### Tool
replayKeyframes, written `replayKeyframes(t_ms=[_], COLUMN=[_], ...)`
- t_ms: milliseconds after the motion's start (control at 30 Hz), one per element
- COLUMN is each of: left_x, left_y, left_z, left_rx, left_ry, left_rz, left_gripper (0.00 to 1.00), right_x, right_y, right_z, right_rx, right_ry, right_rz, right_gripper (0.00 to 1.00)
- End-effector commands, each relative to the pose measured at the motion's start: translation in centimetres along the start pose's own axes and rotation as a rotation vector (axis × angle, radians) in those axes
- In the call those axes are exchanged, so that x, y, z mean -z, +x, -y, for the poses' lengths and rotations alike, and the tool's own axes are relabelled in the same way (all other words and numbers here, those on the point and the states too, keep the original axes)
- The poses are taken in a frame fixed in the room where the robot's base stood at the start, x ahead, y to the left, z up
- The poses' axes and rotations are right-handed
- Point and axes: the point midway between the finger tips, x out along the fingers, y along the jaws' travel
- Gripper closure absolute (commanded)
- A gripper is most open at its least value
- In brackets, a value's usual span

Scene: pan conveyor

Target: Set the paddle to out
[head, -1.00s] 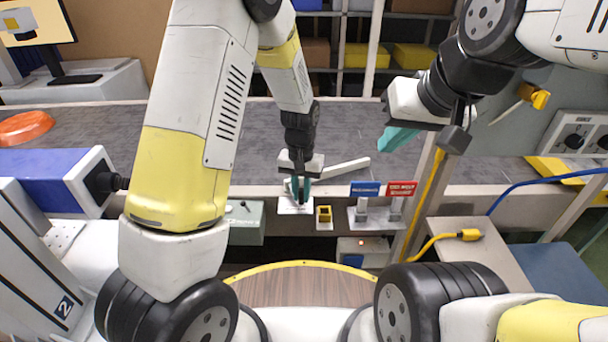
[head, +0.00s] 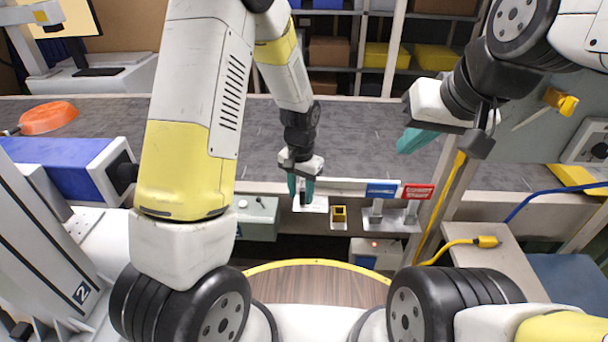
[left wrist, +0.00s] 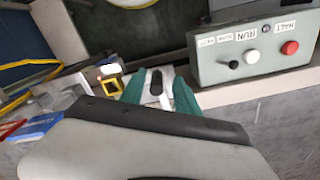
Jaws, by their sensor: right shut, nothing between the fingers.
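The paddle (head: 345,184) is a white bar lying along the near edge of the conveyor, running right from its white mounting plate (head: 316,206). A black upright handle (left wrist: 156,82) stands at the plate. My left gripper (head: 301,190) points down over the plate. Its teal fingers are open, one on each side of the handle, and they also show in the left wrist view (left wrist: 158,94). Contact with the handle is not clear. My right gripper (head: 412,140) is shut and empty, above the belt at the right.
An orange pan (head: 48,118) lies on the grey conveyor belt (head: 225,140) at the far left. Blue (head: 381,190) and red (head: 418,191) signs stand right of a small yellow-framed block (head: 339,216). A control box (left wrist: 250,50) with a lever and red button is beside the paddle mount.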

Motion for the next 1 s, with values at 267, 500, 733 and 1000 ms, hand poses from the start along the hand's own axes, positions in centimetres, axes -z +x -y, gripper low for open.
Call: replayKeyframes(t_ms=[267, 500, 733, 1000], left_x=[0.1, 0.1, 0.0, 0.0], left_y=[-1.7, -5.9, -7.7, -7.8], left_z=[-0.1, 0.0, 0.1, 0.1], left_rx=[-0.001, 0.000, 0.000, 0.000], left_ry=[0.001, 0.000, -0.001, -0.001], left_rz=[-0.004, -0.005, 0.000, 0.000], left_gripper=[0.62, 0.62, 0.62, 0.62], right_x=[0.0, 0.0, 0.0, 0.0], right_y=[0.0, 0.0, 0.0, 0.0], right_z=[0.0, 0.0, 0.0, 0.0], right_rx=[0.000, 0.000, 0.000, 0.000], right_ry=[0.000, 0.000, 0.000, 0.000], right_rz=[0.000, 0.000, 0.000, 0.000], right_gripper=[1.00, 1.00, 1.00, 1.00])
